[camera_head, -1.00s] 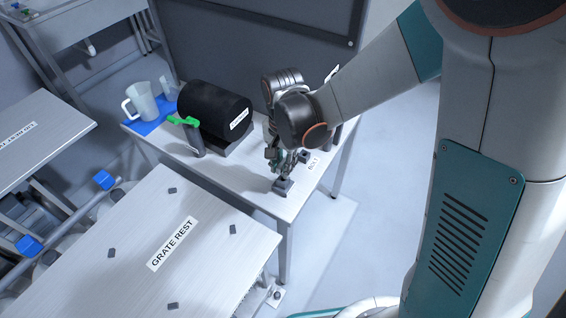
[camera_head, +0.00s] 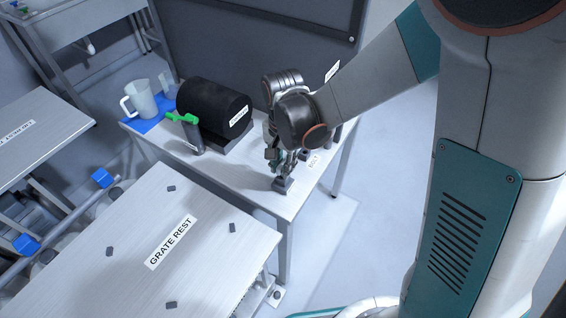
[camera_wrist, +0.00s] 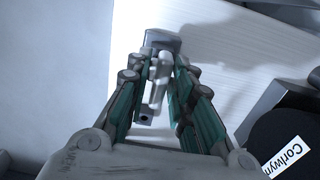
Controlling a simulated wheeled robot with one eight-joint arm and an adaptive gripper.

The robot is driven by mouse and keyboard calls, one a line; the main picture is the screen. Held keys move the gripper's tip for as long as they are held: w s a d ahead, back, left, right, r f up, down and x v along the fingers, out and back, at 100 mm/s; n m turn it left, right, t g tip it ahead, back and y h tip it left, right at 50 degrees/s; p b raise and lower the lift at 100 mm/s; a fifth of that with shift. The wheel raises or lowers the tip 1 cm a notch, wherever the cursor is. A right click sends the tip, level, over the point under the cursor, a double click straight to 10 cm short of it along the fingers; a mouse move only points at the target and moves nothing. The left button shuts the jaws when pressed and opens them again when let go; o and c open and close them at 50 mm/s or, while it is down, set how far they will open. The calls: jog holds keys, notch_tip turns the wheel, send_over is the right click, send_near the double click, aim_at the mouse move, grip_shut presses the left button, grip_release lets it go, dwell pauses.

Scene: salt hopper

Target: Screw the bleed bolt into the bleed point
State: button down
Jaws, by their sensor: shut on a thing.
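My gripper (camera_head: 285,172) is over the near right corner of the narrow table, right above a small dark grey block (camera_head: 283,187). In the wrist view my gripper (camera_wrist: 160,62) has its fingers closed around a slim pale metal piece (camera_wrist: 158,85), which looks like the bleed bolt. The grey block also shows in the wrist view (camera_wrist: 163,40), just beyond the fingertips. I cannot tell whether the piece touches the block or sits in it. No bleed point can be made out for sure.
A black cylinder (camera_head: 215,105) lies on the table (camera_head: 225,172), beside a green-handled tool (camera_head: 190,132). A small label (camera_head: 314,161) lies right of my gripper. The grate rest (camera_head: 130,225) stands in front.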

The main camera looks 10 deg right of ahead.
jog(key=shift+f+b, duration=0.8)
jog(key=shift+f, duration=0.25)
jog(key=m, duration=0.4)
dwell(0.4)
jog(key=m+b, duration=0.1)
jog(key=m, duration=0.3)
dwell(0.4)
jog(key=shift+m, duration=2)
jog(key=shift+f, duration=0.1)
